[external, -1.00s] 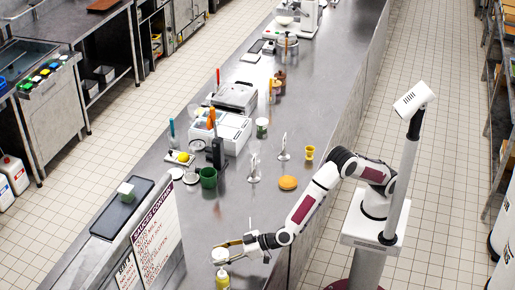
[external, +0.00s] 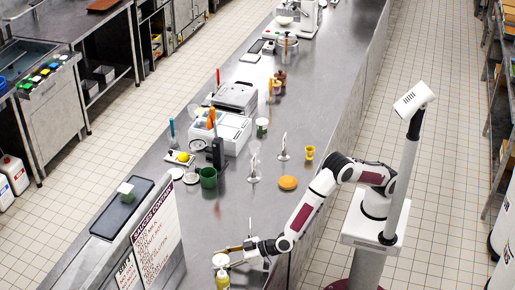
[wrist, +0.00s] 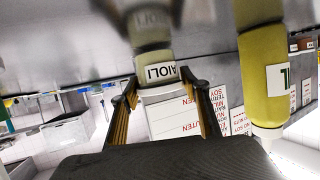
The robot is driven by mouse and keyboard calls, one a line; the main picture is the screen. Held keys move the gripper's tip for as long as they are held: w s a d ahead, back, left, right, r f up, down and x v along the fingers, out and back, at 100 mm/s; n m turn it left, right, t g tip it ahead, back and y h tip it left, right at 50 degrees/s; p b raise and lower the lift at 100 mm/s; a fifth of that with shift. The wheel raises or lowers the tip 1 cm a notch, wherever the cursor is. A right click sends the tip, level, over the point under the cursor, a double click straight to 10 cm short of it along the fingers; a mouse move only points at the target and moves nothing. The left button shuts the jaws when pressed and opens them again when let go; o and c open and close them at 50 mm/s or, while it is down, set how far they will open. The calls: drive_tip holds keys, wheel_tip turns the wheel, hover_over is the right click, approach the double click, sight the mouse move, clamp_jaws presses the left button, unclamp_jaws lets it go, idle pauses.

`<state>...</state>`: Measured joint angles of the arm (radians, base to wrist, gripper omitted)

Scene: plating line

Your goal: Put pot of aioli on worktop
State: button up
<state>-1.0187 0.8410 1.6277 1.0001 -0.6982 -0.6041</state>
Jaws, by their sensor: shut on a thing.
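The pot of aioli (wrist: 156,72) is a small pale pot with a dark-lettered AIOLI label. It sits between the two fingers of my gripper (wrist: 165,100) in the wrist view, and the fingers are shut on it. In the external view my gripper (external: 232,256) is low at the near end of the steel worktop (external: 235,215), and the pot (external: 221,260) shows as a pale shape at its tip. The wrist view shows the pot's reflection in the steel close to it. I cannot tell whether the pot touches the surface.
A yellow bottle (external: 223,281) stands right beside the pot; it is also large in the wrist view (wrist: 262,85). A sauces sign (external: 157,235) stands to the left. A green cup (external: 208,178) and a bun (external: 288,183) are farther back. Bare steel lies between them.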

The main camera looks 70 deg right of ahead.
drive_tip(key=shift+f, duration=0.15)
drive_tip(key=o, duration=1.1)
drive_tip(key=shift+r, duration=0.2)
drive_tip(key=shift+v, duration=6.05)
drive_tip(key=shift+w+r, duration=0.1)
